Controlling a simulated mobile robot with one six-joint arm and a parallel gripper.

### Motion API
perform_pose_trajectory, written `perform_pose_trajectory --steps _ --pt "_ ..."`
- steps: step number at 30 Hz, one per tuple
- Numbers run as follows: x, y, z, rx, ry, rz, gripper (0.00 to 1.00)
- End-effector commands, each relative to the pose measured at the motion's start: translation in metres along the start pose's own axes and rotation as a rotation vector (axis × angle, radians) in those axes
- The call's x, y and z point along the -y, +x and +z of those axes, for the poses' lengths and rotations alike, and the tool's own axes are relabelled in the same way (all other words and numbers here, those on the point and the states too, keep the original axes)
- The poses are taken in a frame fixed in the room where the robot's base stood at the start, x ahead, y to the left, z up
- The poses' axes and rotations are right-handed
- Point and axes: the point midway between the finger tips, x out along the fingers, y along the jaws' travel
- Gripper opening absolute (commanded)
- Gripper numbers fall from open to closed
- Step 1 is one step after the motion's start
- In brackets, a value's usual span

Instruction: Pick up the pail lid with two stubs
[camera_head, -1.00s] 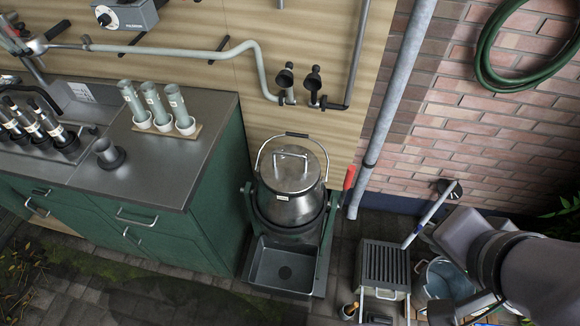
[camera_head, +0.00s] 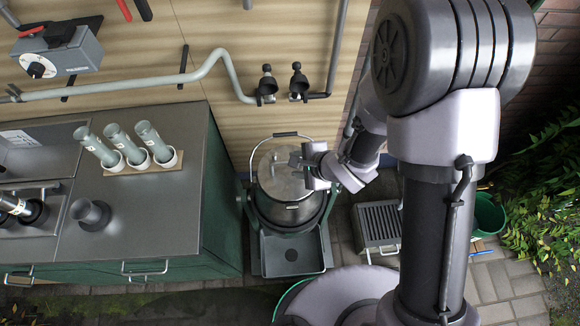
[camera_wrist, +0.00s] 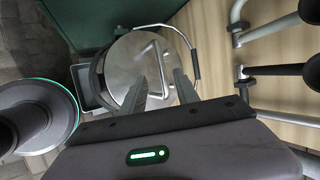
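The pail (camera_head: 292,210) is a round metal can on a dark stand. Its shiny grey lid (camera_head: 272,177) sits on top, with the wire bail raised behind it. In the wrist view the lid (camera_wrist: 125,65) carries a bent bar handle (camera_wrist: 158,62); I cannot make out two separate stubs. My gripper (camera_head: 303,163) is over the lid's right part. In the wrist view my gripper (camera_wrist: 160,76) is open, its two fingers apart on either side of part of the handle. I cannot tell whether they touch it.
A steel counter (camera_head: 140,215) on green cabinets stands left of the pail, holding a rack of grey tubes (camera_head: 130,150). A wall pipe with two black cups (camera_head: 266,88) runs above. A tray (camera_head: 290,252) lies in front, and a grated box (camera_head: 378,225) stands to the right.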

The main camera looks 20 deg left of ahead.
Motion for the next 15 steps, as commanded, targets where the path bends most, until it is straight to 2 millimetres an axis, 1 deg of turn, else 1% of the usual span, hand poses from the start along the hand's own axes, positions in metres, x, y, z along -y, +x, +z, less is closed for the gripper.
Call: perform_pose_trajectory --steps 1,3,7,12,15 --pt "-0.003 0.016 -0.001 0.000 -0.001 0.001 0.37" --pt "-0.002 0.028 -0.001 0.000 -0.001 0.000 0.37" --pt "0.000 0.041 0.000 -0.001 -0.001 -0.002 0.37" --pt "0.001 0.077 0.001 -0.001 0.000 -0.001 0.37" --pt "0.002 0.087 0.002 -0.002 0.000 -0.001 0.37"
